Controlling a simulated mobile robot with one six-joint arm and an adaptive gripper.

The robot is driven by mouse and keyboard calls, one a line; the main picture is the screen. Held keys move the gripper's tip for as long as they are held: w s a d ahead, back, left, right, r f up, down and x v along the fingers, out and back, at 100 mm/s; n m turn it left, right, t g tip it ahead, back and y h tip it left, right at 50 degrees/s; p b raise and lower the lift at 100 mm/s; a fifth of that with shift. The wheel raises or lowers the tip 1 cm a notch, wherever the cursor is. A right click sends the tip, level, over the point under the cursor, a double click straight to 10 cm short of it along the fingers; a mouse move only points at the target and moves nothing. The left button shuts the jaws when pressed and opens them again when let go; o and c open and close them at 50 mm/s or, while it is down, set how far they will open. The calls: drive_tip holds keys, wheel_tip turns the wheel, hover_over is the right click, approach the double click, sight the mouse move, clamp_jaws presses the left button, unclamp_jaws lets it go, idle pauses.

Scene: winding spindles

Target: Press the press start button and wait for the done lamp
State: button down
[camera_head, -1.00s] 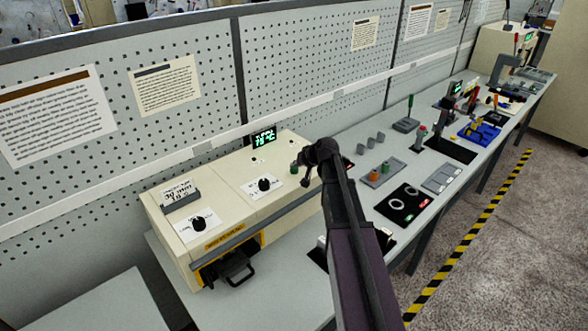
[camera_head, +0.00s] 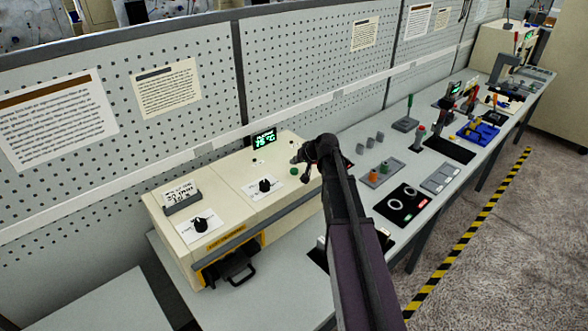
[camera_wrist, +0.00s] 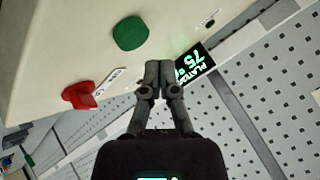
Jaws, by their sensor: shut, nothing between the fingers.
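The cream press (camera_head: 225,225) stands at the left end of the bench. A round green button (camera_wrist: 130,33) is on its top face; it also shows in the head view (camera_head: 294,171). A red knob or button (camera_wrist: 80,95) sits beside a small white label. My gripper (camera_wrist: 158,66) is shut and empty, its fingertips beside the green button and apart from it in the wrist view. In the head view my gripper (camera_head: 297,157) is just above and behind that button. A lit green display (camera_wrist: 194,64) reads 75. I cannot make out a lit done lamp.
Black dial knobs (camera_head: 265,185) and a black-handled drawer (camera_head: 232,268) are on the press. A pegboard wall (camera_head: 310,60) rises behind. Fixtures, including a grey block with coloured knobs (camera_head: 381,173) and a black panel (camera_head: 403,203), fill the bench to the right.

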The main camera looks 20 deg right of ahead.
sight(282, 197)
drive_tip(key=shift+r+p, duration=1.8)
drive_tip(key=shift+r, duration=0.25)
drive_tip(key=s+a+f+g, duration=0.1)
drive_tip(key=s+a, duration=0.1)
drive_tip(key=s, duration=0.1)
drive_tip(key=s+a+f+n+g, duration=0.1)
drive_tip(key=s+a, duration=0.2)
drive_tip(key=s+a+f+g+h, duration=0.1)
drive_tip(key=s+a, duration=0.2)
drive_tip(key=s, duration=0.1)
drive_tip(key=shift+f+n+g, duration=0.2)
drive_tip(key=shift+n+g, duration=0.1)
drive_tip(key=shift+n, duration=0.1)
drive_tip(key=s+a+f+n+g+h, duration=0.1)
drive_tip(key=s+a+g+h, duration=0.1)
drive_tip(key=s, duration=0.5)
drive_tip(key=s+a+f+n+g+h, duration=0.1)
drive_tip(key=s+a+g, duration=0.15)
drive_tip(key=s, duration=0.45)
drive_tip(key=s+f+b, duration=0.4)
drive_tip(key=f+b, duration=0.5)
drive_tip(key=shift+f, duration=0.2)
drive_tip(key=shift+w, duration=0.1)
idle(1.9)
